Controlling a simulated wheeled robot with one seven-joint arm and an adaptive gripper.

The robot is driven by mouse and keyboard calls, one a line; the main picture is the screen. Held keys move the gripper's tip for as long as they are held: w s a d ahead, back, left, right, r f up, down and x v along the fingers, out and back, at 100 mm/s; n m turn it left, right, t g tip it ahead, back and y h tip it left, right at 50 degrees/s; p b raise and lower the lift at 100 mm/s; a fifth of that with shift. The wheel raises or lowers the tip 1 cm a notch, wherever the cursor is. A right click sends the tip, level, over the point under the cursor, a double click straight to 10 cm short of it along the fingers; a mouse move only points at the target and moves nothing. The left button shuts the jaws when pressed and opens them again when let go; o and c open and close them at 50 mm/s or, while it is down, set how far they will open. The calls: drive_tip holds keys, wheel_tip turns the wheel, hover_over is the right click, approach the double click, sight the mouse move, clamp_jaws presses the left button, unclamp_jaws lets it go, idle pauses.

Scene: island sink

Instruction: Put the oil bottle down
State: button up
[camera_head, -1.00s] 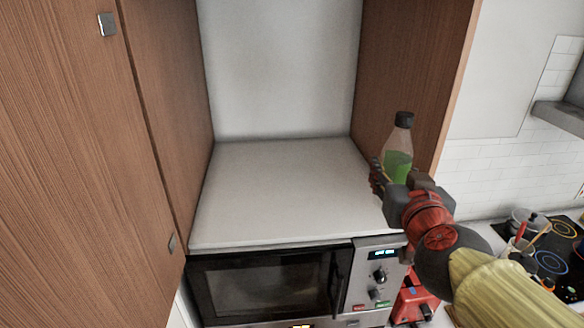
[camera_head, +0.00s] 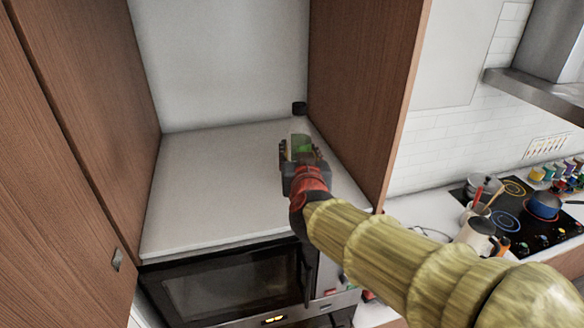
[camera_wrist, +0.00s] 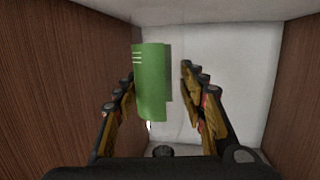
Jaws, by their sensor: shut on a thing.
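The oil bottle (camera_head: 301,143) is clear, with green contents and a dark cap, and looks upright. It is inside the wood-sided niche, over the right part of the white top (camera_head: 215,190) above the microwave. My gripper (camera_head: 300,156) is shut on the bottle, with a finger on each side. In the wrist view the bottle's green part (camera_wrist: 151,82) shows between the fingers (camera_wrist: 160,100), with the dark cap low in the picture. My gripper hides the bottle's base in the head view, so I cannot tell whether it touches the top.
The niche's right wooden panel (camera_head: 362,90) stands close to the right of the bottle. The white top is bare to the left. The microwave (camera_head: 235,288) is below. A stove (camera_head: 520,215) with pots is at the right.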

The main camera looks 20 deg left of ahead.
drive_tip(key=shift+w+a+f, duration=0.35)
drive_tip(key=shift+a+f, duration=0.35)
drive_tip(key=shift+f, duration=0.1)
drive_tip(key=shift+a+f, duration=0.15)
drive_tip(key=shift+f, duration=1.6)
drive_tip(key=shift+w+f, duration=0.1)
drive_tip(key=o, duration=1.6)
drive_tip(key=shift+f, duration=0.1)
drive_tip(key=shift+c, duration=0.2)
drive_tip(key=shift+r, duration=0.2)
drive_tip(key=v, duration=1.2)
drive_tip(key=shift+f+b, duration=0.15)
drive_tip(key=shift+b, duration=0.15)
